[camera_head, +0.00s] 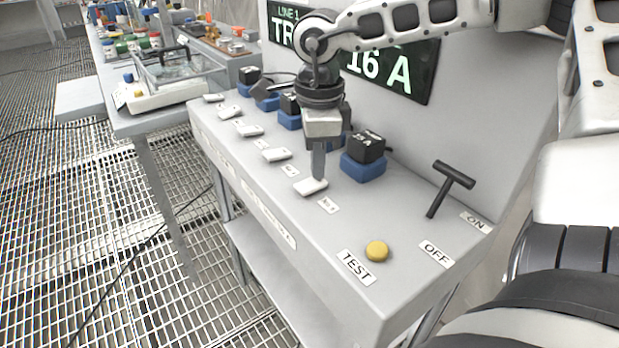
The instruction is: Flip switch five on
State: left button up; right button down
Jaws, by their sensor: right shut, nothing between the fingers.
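A row of white rocker switches runs along the grey console (400,230), each with a small label beside it. The nearest white switch (310,187) is at the right end of the row; its label (328,205) is too small to read surely, and I cannot tell which way it is tipped. My right gripper (319,177) points down with its fingers shut and empty. Its tips are right at the far edge of this nearest switch; I cannot tell whether they touch it. Other switches (276,154) (249,130) lie farther left. My left gripper is out of view.
Black blocks on blue bases (363,168) stand behind the switches. A black T-handle (447,188) stands by the ON and OFF labels. A yellow button (377,251) is beside the TEST label. A dark sign (410,70) shows "16 A", partly hidden by my arm.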

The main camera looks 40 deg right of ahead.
jog(key=shift+r+p, duration=1.5)
jog(key=shift+r, duration=1.5)
jog(key=shift+f, duration=0.1)
